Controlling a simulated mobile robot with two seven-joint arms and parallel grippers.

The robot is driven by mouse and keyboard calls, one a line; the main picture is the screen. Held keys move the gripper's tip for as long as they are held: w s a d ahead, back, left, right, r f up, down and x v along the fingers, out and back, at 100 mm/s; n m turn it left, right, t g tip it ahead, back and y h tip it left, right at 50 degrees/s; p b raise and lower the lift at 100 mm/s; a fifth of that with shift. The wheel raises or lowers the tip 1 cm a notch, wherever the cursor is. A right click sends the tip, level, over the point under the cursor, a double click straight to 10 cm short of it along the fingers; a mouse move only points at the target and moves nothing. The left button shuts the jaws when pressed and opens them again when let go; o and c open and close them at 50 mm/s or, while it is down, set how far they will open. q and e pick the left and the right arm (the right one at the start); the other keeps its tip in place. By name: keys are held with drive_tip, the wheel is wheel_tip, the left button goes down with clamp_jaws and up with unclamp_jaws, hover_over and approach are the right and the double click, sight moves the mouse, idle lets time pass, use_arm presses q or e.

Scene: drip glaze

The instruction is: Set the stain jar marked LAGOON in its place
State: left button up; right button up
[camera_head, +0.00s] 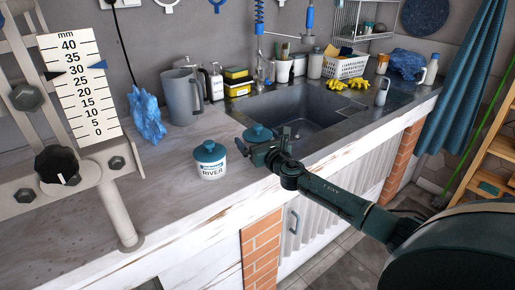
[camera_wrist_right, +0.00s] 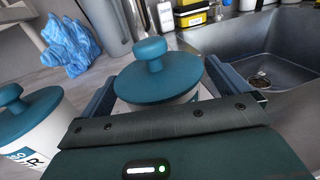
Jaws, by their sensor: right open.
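A white jar with a teal lid and the label RIVER (camera_head: 210,163) stands on the worktop; it also shows at the left of the wrist view (camera_wrist_right: 32,118). A second teal-lidded jar (camera_head: 257,132) stands right of it by the sink; its label is hidden, so I cannot read its name. My right gripper (camera_head: 270,148) is open at this second jar. In the wrist view the jar's lid (camera_wrist_right: 155,75) lies between the two spread fingers, with gaps at the sides. No label reading LAGOON is legible. My left gripper is not in view.
The sink (camera_head: 300,112) opens just behind the second jar. A grey pitcher (camera_head: 182,97) and a crumpled blue cloth (camera_head: 147,115) stand behind the RIVER jar. A millimetre scale (camera_head: 80,85) on a frame rises at the left.

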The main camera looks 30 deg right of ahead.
drive_tip(key=shift+c, duration=0.3)
drive_tip(key=c, duration=1.5)
drive_tip(key=shift+r, duration=0.1)
drive_tip(key=shift+c, duration=0.3)
drive_tip(key=shift+r, duration=0.1)
